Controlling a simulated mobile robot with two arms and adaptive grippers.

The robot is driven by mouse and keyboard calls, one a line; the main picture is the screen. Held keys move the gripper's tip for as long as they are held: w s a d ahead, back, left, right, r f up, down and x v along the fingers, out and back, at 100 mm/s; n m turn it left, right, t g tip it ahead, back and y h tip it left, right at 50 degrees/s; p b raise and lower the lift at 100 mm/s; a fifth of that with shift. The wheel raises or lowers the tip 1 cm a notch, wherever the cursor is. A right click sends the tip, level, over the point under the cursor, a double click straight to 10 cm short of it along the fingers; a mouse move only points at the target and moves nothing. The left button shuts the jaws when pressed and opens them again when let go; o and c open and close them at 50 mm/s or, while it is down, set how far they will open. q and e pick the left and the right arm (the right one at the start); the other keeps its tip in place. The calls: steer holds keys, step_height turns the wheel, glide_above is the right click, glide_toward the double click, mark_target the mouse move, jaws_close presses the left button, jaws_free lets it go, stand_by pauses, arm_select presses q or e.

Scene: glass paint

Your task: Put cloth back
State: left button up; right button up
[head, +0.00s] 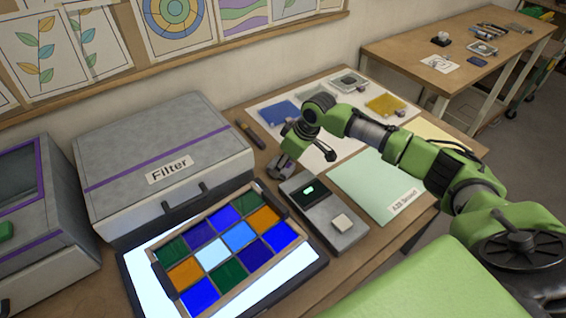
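A pale green mat (372,186) with a printed label lies to the right of the device. No cloth can be identified for certain. My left gripper is out of view.
A lit panel (150,284) carries a framed grid of coloured glass (258,272). A grey box labelled Filter (150,150) stands behind it. The grey device (346,235) has a small display. A dark brush-like tool (250,135) lies near the wall. A second table (410,48) stands back right.

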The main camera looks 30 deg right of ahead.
steer(key=shift+f, duration=0.15)
steer(key=o, duration=1.2)
steer(key=shift+c, duration=0.2)
steer(key=b+v, duration=0.1)
steer(key=v, duration=1.1)
